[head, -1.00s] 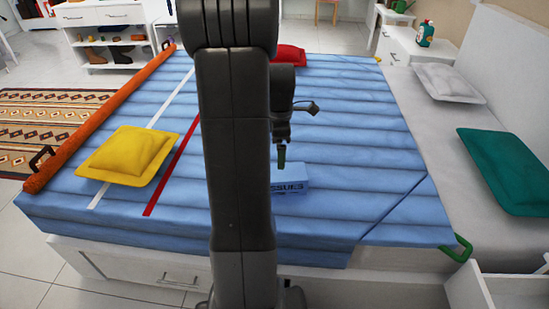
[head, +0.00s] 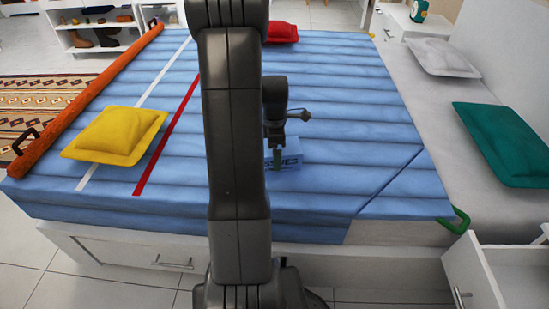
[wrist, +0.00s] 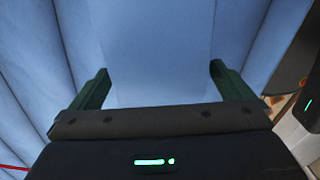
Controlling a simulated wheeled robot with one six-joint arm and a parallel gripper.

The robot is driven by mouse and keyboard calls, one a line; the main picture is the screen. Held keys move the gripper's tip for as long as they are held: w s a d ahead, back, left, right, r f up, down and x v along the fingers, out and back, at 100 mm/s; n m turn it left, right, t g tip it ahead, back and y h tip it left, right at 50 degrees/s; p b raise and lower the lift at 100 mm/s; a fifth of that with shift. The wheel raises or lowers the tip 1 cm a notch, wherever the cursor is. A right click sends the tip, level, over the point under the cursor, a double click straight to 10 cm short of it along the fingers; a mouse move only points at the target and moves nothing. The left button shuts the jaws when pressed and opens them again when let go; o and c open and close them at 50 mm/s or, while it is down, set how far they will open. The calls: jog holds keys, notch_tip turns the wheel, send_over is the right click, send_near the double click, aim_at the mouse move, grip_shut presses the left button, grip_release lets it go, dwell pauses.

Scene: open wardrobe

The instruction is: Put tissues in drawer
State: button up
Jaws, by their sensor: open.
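The blue tissues box (head: 291,158) sits on the blue quilted bed cover, partly hidden behind my arm and gripper. My gripper (head: 277,163) points down at the box, its visible green finger overlapping the box's lettered front. In the wrist view my gripper (wrist: 160,85) has its two green fingers wide apart, with a smooth pale blue surface between them that looks like the box. I cannot tell whether the fingers touch it. An open white drawer (head: 470,272) stands at the lower right, its inside mostly out of view.
The bed cover (head: 350,110) is mostly clear around the box. A yellow cushion (head: 115,136) and an orange roll (head: 85,100) lie to the left, a red cushion (head: 283,31) at the back. Grey (head: 441,57) and teal (head: 505,143) pillows lie right. A closed bed drawer (head: 120,250) faces front.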

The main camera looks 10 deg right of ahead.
jog(key=shift+f, duration=0.9)
jog(key=shift+r, duration=0.15)
jog(key=c, duration=1.3)
